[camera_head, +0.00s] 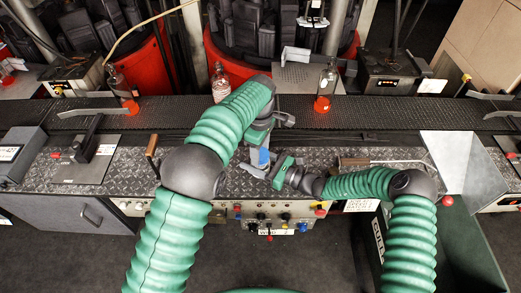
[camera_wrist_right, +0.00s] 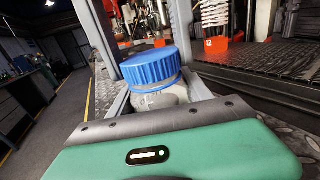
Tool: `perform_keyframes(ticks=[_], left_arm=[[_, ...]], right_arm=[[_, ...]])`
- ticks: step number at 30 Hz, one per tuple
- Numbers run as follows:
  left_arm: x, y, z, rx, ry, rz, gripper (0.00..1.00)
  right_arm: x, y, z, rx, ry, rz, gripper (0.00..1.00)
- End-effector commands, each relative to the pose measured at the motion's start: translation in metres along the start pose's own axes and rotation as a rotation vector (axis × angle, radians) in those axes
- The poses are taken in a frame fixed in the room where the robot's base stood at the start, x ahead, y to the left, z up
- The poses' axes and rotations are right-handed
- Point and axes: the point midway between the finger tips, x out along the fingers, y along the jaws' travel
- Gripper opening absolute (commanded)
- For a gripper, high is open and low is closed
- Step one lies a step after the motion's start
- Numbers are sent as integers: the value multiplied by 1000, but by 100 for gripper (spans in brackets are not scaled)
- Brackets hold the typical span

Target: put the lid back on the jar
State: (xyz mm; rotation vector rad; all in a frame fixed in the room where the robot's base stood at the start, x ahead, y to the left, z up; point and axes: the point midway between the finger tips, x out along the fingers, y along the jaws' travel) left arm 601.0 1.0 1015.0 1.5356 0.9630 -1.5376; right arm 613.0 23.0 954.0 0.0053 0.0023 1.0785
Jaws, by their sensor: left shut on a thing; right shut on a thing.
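The blue lid (camera_wrist_right: 150,67) sits on or right at the mouth of the whitish jar (camera_wrist_right: 158,97) in the right wrist view. I cannot tell whether it is fully seated. My left gripper (camera_wrist_right: 148,58) comes down from above, with one long grey finger on each side of the lid, shut on it. My right gripper (camera_wrist_right: 158,100) is shut on the jar body from the side; its green palm hides the lower jar. In the head view, the blue lid (camera_head: 263,157) shows small between my left gripper (camera_head: 262,152) and right gripper (camera_head: 272,170), and the jar is mostly hidden.
A metal guard plate (camera_head: 462,160) stands at right.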

Motion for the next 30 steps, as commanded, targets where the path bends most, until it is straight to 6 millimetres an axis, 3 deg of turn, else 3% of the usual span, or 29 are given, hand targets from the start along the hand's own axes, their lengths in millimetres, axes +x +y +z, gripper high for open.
perform_keyframes(ticks=[26, 27, 30], left_arm=[[1, 6, -2, 3068, 13, 4, 8], [1, 6, -1, -3074, -13, -4, 8], [1, 6, 0, -2720, -12, -2, 8]], right_arm=[[0, 3, 0, -2, -1, 7, 0], [1, 3, 0, -2, -1, 8, 0], [1, 4, 0, -2, -2, 9, 0]])
